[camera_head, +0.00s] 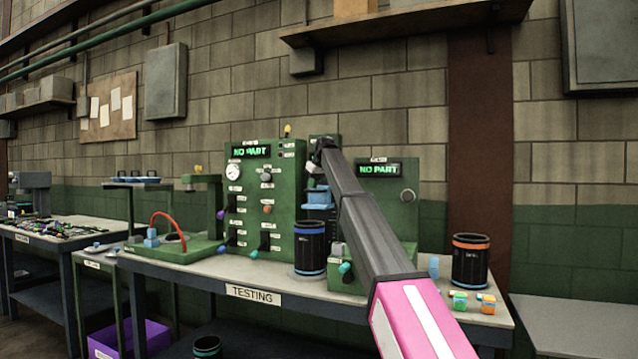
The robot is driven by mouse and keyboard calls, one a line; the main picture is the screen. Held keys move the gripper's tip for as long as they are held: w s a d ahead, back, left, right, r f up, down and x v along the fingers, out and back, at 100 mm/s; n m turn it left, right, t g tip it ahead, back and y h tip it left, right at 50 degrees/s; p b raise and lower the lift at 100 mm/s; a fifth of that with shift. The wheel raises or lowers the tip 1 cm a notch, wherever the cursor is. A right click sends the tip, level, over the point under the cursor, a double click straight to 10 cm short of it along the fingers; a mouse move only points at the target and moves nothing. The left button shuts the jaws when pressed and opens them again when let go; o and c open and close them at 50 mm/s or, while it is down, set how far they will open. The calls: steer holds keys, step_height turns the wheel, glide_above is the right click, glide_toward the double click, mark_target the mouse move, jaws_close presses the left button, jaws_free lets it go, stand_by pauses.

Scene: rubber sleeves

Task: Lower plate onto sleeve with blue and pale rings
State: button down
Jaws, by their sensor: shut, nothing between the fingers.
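I cannot tell whether this is the plate. My arm reaches from the lower right up to the stand's top. My gripper (319,156) is small there, shut and empty, above the blue part. Whether it touches the stand is unclear.
Green test panels (264,195) reading "NO PART" stand behind. A green fixture with a red hose (168,222) is at left. A shelf (400,22) overhangs.

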mark_target(313, 195)
steer(key=shift+f, duration=2.65)
steer(key=shift+r, duration=0.1)
steer(key=shift+r, duration=3.95)
